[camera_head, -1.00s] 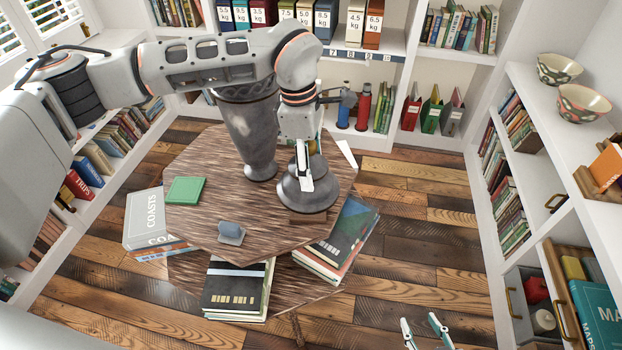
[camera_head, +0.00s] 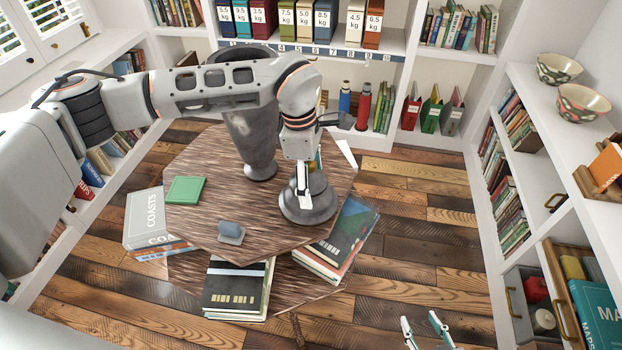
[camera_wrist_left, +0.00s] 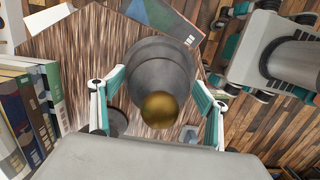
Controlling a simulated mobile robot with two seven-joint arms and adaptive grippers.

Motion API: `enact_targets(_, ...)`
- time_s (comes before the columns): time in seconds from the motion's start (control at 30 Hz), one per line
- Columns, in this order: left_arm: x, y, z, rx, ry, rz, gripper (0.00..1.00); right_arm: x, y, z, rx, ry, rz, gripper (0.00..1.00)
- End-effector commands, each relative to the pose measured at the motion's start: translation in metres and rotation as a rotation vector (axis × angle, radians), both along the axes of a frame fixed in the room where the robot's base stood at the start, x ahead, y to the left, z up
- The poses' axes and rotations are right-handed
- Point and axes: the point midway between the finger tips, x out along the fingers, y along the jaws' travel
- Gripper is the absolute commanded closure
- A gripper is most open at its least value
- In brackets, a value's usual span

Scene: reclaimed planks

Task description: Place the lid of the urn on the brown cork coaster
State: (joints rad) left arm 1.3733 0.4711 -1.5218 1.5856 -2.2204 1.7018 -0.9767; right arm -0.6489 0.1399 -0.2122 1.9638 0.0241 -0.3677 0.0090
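The urn's lid (camera_head: 308,208), a dark grey dome with a brass knob, sits upright at the right side of the table. It also shows in the wrist view (camera_wrist_left: 160,68) with its knob (camera_wrist_left: 160,108) toward the camera. The brown cork coaster is not visible now; the lid covers the place where a brown edge showed earlier. My left gripper (camera_head: 304,196) is open around the lid's top, its fingers (camera_wrist_left: 158,105) apart from the knob. The grey urn (camera_head: 252,140) stands behind and left. My right gripper (camera_head: 426,332) is open and empty at the bottom edge.
The wooden table (camera_head: 200,225) holds a green square (camera_head: 186,190) and a small blue-grey object (camera_head: 231,230). Books (camera_head: 235,288) lie below its front edge. Shelves line the back and right. Floor (camera_head: 420,230) is clear to the right.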

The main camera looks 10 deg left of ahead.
Motion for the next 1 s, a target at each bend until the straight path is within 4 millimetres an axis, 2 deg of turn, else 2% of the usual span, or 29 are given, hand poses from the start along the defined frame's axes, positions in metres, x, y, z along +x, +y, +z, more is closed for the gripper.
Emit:
enact_targets(0.27,0.0,0.0,0.001,0.0,0.0,0.0,0.24,-0.001,0.0,-0.002,0.0,0.003,0.0,0.6)
enact_targets(0.43,0.001,0.001,0.01,0.0,-0.002,0.0,0.24,-0.001,0.0,-0.002,-0.001,0.004,0.0,0.6)
enact_targets(0.57,0.002,0.003,0.031,0.0,-0.006,0.0,0.24,-0.001,0.0,-0.003,-0.001,0.004,0.0,0.6)
enact_targets(0.8,0.001,0.01,0.08,0.0,-0.004,0.0,0.24,-0.001,0.0,-0.005,-0.001,0.004,0.0,0.6)
enact_targets(1.0,0.001,0.013,0.11,0.0,-0.003,0.0,0.24,-0.001,0.0,-0.005,0.0,0.003,0.0,0.6)
